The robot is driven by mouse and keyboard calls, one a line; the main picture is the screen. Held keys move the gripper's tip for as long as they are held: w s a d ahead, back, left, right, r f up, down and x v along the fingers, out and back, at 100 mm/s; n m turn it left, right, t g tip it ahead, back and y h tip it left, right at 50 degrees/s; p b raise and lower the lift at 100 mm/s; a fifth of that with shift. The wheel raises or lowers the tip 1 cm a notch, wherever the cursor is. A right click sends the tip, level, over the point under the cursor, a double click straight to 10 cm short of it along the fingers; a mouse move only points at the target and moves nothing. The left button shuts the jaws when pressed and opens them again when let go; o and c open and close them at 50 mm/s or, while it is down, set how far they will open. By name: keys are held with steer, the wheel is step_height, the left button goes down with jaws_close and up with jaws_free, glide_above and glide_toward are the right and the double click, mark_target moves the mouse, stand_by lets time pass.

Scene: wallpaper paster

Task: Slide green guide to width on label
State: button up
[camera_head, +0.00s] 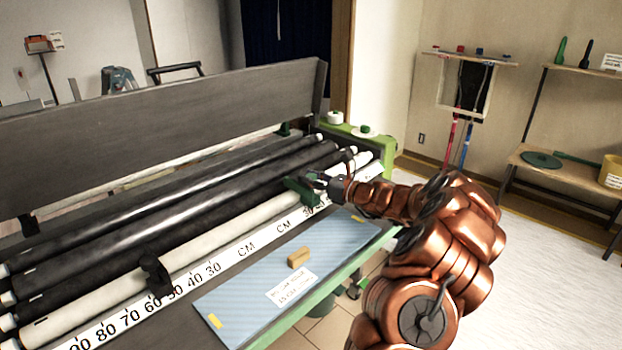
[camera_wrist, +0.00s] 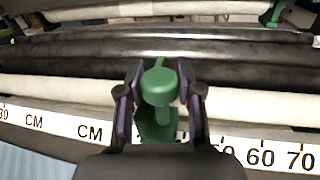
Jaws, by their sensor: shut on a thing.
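The green guide (camera_wrist: 158,95) sits on the white roller just above the ruler strip, between the fingers in the wrist view. It also shows in the head view (camera_head: 297,191), partly hidden by my gripper. My gripper (camera_wrist: 160,88) is shut on the guide's rounded top, with one dark finger on each side; in the head view it reaches in from the right (camera_head: 320,181). The white ruler strip (camera_head: 228,258) carries CM marks and numbers. The label (camera_head: 292,290) is a white card on the blue sheet; its text is too small to read surely.
A black guide (camera_head: 155,274) sits on the same white roller, further left near the ruler's numbers. A tan block (camera_head: 299,257) lies on the blue sheet (camera_head: 235,291). Long dark rollers (camera_head: 190,212) and a grey panel (camera_head: 160,125) stand behind.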

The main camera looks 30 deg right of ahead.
jaws_close()
steer(key=shift+d, duration=0.1)
